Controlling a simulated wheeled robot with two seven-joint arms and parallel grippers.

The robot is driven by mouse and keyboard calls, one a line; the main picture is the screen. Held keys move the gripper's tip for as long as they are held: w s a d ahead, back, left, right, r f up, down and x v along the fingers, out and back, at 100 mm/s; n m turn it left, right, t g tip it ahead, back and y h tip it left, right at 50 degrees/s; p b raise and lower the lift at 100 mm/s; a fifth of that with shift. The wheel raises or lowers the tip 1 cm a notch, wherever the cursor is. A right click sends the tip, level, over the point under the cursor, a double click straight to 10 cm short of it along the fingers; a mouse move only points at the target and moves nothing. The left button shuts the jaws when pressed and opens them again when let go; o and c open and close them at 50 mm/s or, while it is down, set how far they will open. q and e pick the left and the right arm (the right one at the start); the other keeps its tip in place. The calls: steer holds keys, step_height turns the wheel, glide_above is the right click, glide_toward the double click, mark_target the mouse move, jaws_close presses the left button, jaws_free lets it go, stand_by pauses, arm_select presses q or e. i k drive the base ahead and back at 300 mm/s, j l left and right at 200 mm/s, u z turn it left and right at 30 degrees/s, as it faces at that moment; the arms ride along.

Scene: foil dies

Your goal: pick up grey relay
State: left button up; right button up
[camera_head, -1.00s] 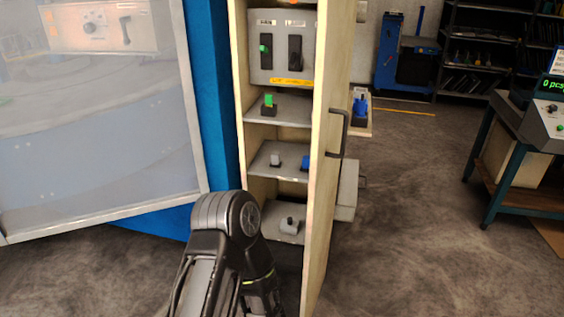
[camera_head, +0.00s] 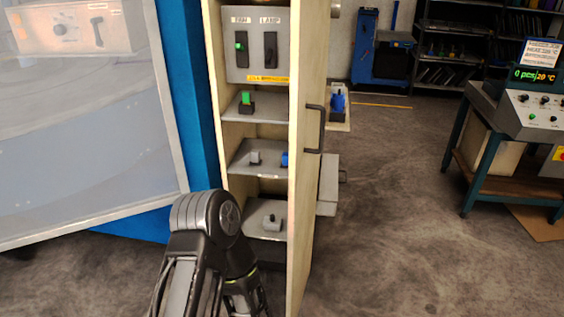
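Two small grey items stand in the open cabinet: one on the middle shelf (camera_head: 254,158) and one with a dark knob on the lower shelf (camera_head: 272,223). Which of them is the grey relay I cannot tell at this size. A blue piece (camera_head: 285,159) beside the middle one is partly hidden by the cabinet door. A green-topped dark piece (camera_head: 247,102) stands on the shelf above. Neither gripper shows in the view.
The cabinet door (camera_head: 308,150) stands open towards me, with a dark handle (camera_head: 320,130). A blue piece (camera_head: 338,103) sits on a ledge behind it. A glazed blue machine (camera_head: 90,120) is at left, a control bench (camera_head: 520,110) at right. Floor between is clear.

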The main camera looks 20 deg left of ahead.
mark_target(256, 160)
steer(key=i+j+z, duration=0.3)
steer(key=j, duration=0.4)
steer(key=j+z, duration=0.25)
steer(key=j, duration=0.45)
steer(key=i+j+z, duration=0.1)
steer(key=j+z, duration=0.2)
steer(key=j, duration=0.45)
